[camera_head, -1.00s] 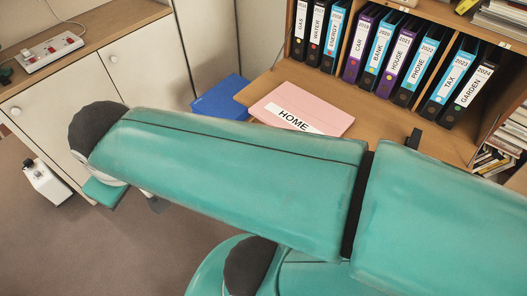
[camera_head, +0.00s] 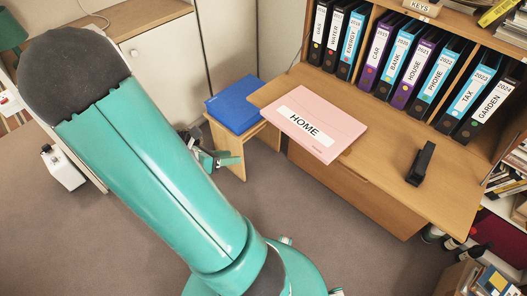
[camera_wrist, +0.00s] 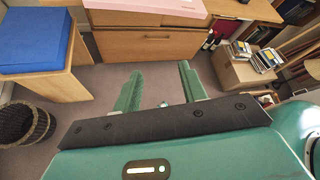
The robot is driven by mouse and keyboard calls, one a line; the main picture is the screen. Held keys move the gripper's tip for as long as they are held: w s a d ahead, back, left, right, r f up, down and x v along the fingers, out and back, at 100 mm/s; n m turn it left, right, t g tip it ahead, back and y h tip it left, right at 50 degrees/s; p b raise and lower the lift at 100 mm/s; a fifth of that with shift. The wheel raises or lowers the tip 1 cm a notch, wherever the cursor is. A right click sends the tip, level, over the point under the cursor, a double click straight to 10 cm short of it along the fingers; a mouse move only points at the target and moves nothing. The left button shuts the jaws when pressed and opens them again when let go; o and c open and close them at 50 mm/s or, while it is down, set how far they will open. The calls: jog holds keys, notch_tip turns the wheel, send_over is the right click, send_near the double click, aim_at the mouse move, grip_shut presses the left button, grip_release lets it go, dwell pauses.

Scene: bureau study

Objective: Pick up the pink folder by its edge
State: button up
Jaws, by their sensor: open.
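The pink folder (camera_head: 335,118), with a white HOME label, lies flat on the wooden desk flap (camera_head: 385,165). Its near edge appears to stick out past the flap's front edge. In the wrist view, the folder (camera_wrist: 150,5) is a pink strip at the top, cut off by the frame. My gripper (camera_head: 226,160) is to the left of the folder and lower, in front of the small wooden stand, apart from both. In the wrist view, my gripper (camera_wrist: 160,84) has its two green fingers spread, with only floor between them.
A blue box or folder (camera_head: 234,104) lies on the small wooden stand (camera_head: 243,140). A black stapler-like object (camera_head: 421,163) sits on the flap's right side. Several labelled binders (camera_head: 403,68) stand behind. A wicker basket (camera_wrist: 25,124) is at the left. The floor before the desk is clear.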

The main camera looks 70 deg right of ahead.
aim_at(291, 135)
jog(key=shift+s+d+f+n+h, duration=1.25)
jog(key=shift+s+d+n, duration=1.2)
jog(key=shift+d, duration=1)
jog(key=shift+s+d+f+n+h, duration=0.9)
jog(key=shift+s+d+f+n, duration=0.65)
jog(key=shift+s+d+n, duration=1.45)
jog(key=shift+s+d+f+n+h, duration=1.25)
jog(key=shift+d+n, duration=1)
jog(key=shift+d, duration=1.7)
jog(key=shift+s+f, duration=0.1)
jog(key=shift+s, duration=0.1)
jog(key=shift+c, duration=0.4)
grip_shut()
jog(key=shift+r, duration=0.2)
jog(key=shift+r, duration=0.9)
jog(key=r+v, duration=0.2)
jog(key=v, duration=1)
jog(key=shift+w, duration=0.1)
